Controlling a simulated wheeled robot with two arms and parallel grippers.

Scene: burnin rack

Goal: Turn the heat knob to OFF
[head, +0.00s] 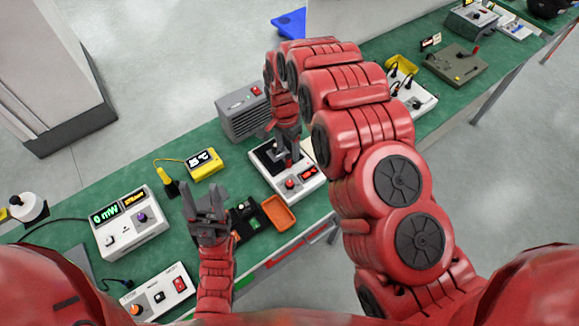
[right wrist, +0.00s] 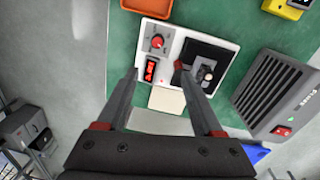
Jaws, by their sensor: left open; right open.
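A white unit (right wrist: 141,63) carries a round red knob (right wrist: 157,42) with a pale pointer, a red-lit display (right wrist: 151,70) and a black fixture (right wrist: 207,64) with a lever. I cannot read the knob's label or setting. The unit's front edge (head: 305,189) also shows in the head view, partly covered by my right arm. My right gripper (right wrist: 159,70) is open and empty above the unit; its fingers spread either side of the display, and the knob lies beyond them, apart. My left gripper (head: 204,190) is open and empty, left of the unit.
A grey vented box (head: 243,112) with a red switch stands behind the unit. An orange tray (head: 278,213) lies in front-left of it. A yellow meter (head: 203,164), a power meter box (head: 128,222) and a white box with an orange knob (head: 158,294) stand left on the green bench.

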